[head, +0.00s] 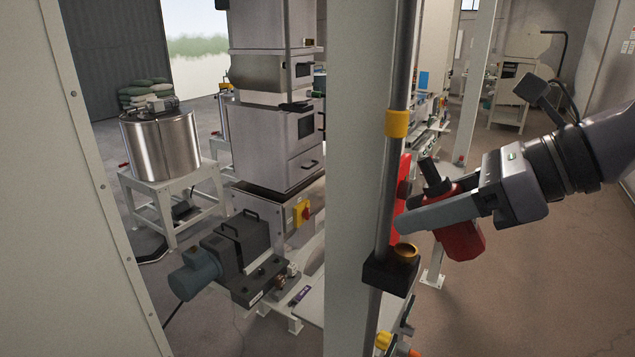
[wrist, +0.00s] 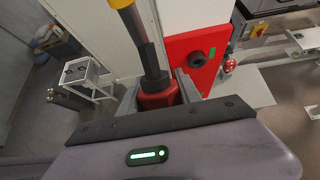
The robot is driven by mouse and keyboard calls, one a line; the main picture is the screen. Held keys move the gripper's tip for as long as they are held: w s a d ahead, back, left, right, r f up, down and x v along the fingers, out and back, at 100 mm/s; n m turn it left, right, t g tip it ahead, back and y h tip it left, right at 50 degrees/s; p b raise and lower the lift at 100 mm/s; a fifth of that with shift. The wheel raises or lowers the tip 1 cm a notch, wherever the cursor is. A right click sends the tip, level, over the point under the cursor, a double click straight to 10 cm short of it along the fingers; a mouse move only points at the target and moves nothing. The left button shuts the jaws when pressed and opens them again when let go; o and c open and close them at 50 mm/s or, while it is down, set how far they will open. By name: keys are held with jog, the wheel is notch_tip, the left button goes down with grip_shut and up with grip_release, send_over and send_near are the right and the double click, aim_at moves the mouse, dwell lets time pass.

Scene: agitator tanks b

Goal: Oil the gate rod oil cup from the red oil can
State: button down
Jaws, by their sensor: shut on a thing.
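The red oil can (head: 462,232) is held in my gripper (head: 432,212), with its dark spout (head: 431,177) up and leaning a little left. In the wrist view the can (wrist: 158,99) sits between both fingers. A brass-coloured oil cup (head: 405,250) sits on a dark block (head: 388,276) at the grey gate rod (head: 387,190). The cup is left of the can and just below the near fingertip; can and cup look apart. The cup is not visible there.
A pale post (head: 357,180) stands directly left of the rod. A yellow collar (head: 397,123) is on the rod above the cup. A red panel with a black knob (wrist: 198,59) is close beyond the can. Open floor (head: 530,260) lies to the right.

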aim_at(456, 245)
jog(key=shift+r+p, duration=0.15)
jog(key=shift+p, duration=0.35)
jog(key=shift+s+g+h+p, duration=0.15)
jog(key=shift+g+h+p, duration=0.15)
jog(key=shift+h+p, duration=0.3)
jog(key=shift+s+d+g+h+p, duration=0.25)
jog(key=shift+d+g+h+p, duration=0.2)
jog(key=shift+p, duration=0.8)
jog(key=shift+s+d+f+g+h+p, duration=0.3)
jog(key=shift+f+g+h+p, duration=0.25)
jog(key=shift+h+p, duration=0.55)
jog(key=g+h+p, duration=0.1)
jog(key=d+f+g+h+p, duration=0.1)
jog(key=p, duration=0.1)
jog(key=shift+s+d+h, duration=0.15)
jog(key=shift+s+h, duration=0.1)
jog(key=shift+s, duration=0.15)
jog(key=shift+s+d+f+g+h+p, duration=0.15)
jog(key=shift+d+f+g+h+p, duration=0.1)
jog(key=shift+f+g+h+p, duration=0.35)
jog(key=shift+s+d+f+g+h+p, duration=0.15)
jog(key=shift+d+f+g+h+p, duration=0.1)
jog(key=shift+f+g+h+p, duration=0.4)
jog(key=shift+r+t, duration=0.25)
jog(key=shift+r, duration=0.05)
